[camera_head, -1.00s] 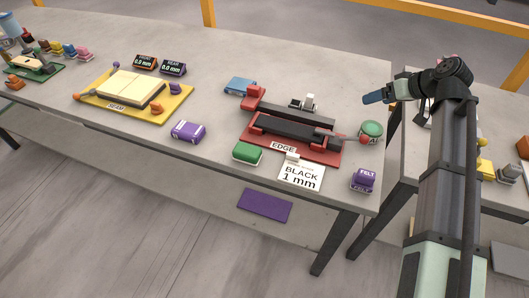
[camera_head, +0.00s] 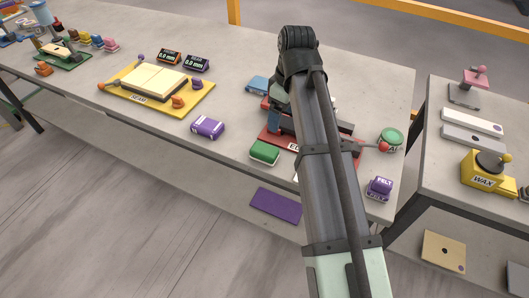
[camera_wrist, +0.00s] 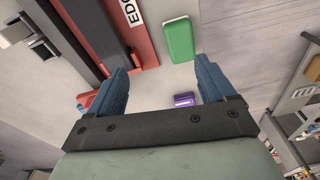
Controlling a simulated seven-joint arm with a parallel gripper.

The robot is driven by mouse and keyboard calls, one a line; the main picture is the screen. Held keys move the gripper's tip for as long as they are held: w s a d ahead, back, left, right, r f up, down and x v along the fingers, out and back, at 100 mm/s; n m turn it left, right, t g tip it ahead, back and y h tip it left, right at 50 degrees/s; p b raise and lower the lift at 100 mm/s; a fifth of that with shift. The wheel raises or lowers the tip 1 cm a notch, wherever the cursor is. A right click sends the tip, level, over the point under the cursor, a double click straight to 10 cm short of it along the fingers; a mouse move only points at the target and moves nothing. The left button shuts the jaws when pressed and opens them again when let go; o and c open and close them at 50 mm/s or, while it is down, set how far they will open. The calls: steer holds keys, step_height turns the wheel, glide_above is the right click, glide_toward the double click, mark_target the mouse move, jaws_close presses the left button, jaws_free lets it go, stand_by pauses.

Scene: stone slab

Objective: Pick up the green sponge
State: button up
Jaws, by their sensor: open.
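The green sponge (camera_head: 264,152), a rounded green block with a pale lower layer, lies on the slab near its front edge, just left of the red EDGE fixture. It also shows in the wrist view (camera_wrist: 180,41), above the gap between the fingers and apart from them. My gripper (camera_wrist: 160,77) is open, with two blue ribbed fingers wide apart and nothing held between them.
The red EDGE fixture (camera_head: 270,138) stands beside the sponge, partly covered by my arm. A purple labelled block (camera_head: 208,128) lies to the sponge's left. A purple FELT block (camera_head: 379,188) and green round pad (camera_head: 391,136) are at right. Bare slab lies between sponge and purple block.

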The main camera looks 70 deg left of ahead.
steer(key=n, duration=0.1)
glide_above(264, 149)
steer(key=shift+t+h, duration=0.4)
step_height(264, 149, down, 7)
steer(key=shift+d, duration=0.1)
steer(key=shift+w+f, duration=0.1)
steer(key=shift+f, duration=2.95)
steer(key=shift+c, duration=0.5)
steer(key=c, duration=0.9)
steer(key=shift+c, duration=0.2)
steer(key=shift+r, duration=5.05)
